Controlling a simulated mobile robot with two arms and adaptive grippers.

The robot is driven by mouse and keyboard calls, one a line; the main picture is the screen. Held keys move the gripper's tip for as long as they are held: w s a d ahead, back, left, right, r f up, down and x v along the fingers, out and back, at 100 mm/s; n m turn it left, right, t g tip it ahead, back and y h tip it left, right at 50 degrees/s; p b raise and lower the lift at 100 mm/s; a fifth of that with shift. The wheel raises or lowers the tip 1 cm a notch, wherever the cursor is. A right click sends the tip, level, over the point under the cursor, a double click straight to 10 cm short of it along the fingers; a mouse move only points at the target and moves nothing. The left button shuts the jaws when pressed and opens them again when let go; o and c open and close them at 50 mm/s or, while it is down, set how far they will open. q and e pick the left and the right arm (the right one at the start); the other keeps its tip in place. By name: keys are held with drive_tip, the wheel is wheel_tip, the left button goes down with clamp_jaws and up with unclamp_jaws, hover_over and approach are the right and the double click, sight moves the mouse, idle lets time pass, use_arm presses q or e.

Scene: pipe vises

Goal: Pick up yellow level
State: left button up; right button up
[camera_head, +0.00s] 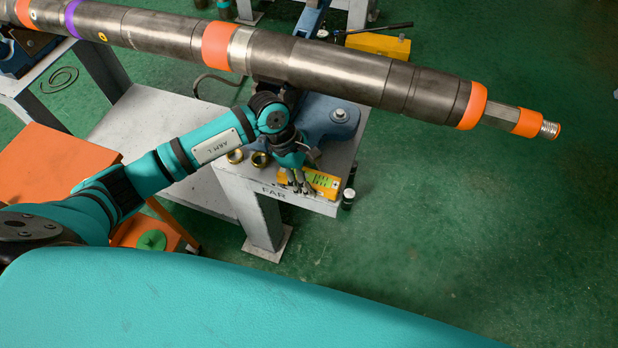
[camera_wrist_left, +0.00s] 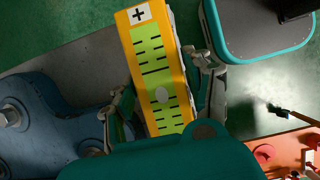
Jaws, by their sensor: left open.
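The yellow level (camera_head: 324,181) with a green face lies on the corner of the grey vise stand, beside the blue vise. In the left wrist view the yellow level (camera_wrist_left: 152,50) shows its plus-marked end and black scale lines. My left gripper (camera_head: 300,184) reaches down at the near left part of the level. In that wrist view the open fingers of my left gripper (camera_wrist_left: 163,88) stand on either side of the level. I cannot tell whether they touch it. The lower end of the level is hidden behind the gripper body. My right gripper does not show.
The blue vise (camera_head: 328,117) stands just behind the level, under a long grey pipe (camera_head: 330,70) with orange bands. Green floor lies open to the right.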

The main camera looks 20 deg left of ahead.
use_arm(q)
drive_tip(key=shift+f+b, duration=0.25)
drive_tip(key=shift+b, duration=0.2)
drive_tip(key=shift+c, duration=0.4)
clamp_jaws()
drive_tip(key=shift+r, duration=0.1)
